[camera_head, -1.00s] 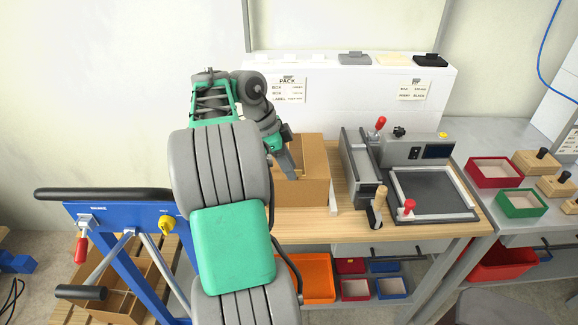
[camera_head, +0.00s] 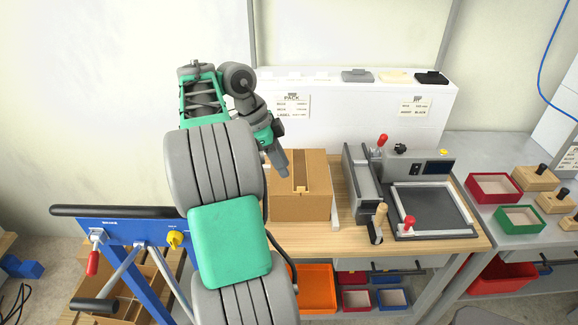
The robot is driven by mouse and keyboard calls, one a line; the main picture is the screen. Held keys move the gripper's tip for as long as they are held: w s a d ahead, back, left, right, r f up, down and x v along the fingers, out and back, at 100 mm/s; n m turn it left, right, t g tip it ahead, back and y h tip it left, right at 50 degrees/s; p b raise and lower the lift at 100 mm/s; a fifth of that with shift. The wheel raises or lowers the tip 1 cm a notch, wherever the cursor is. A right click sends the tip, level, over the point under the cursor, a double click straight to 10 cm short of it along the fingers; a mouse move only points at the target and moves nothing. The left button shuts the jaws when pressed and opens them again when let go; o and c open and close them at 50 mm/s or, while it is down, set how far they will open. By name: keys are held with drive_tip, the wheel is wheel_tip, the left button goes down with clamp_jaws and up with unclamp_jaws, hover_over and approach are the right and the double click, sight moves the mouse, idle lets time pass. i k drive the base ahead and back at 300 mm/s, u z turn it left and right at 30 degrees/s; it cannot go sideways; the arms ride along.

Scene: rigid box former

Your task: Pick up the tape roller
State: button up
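The likely tape roller (camera_head: 379,222) is a tool with a light wooden handle and a dark lower part. It stands upright at the front left of the flat black-topped machine on the wooden bench. My gripper (camera_head: 284,171) points down at the left side of the cardboard box (camera_head: 300,207), left of the roller and well apart from it. The fingers are small and seen from behind, so their opening is unclear. I see nothing held in them. The box top looks closed, with a darker strip along its middle.
A grey machine (camera_head: 436,202) with red knobs stands right of the box. Red (camera_head: 495,187) and green (camera_head: 520,217) trays and wooden blocks sit on the grey table at right. A white panel (camera_head: 350,115) closes the back.

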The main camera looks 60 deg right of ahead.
sight(374, 229)
drive_tip(key=z, duration=3.05)
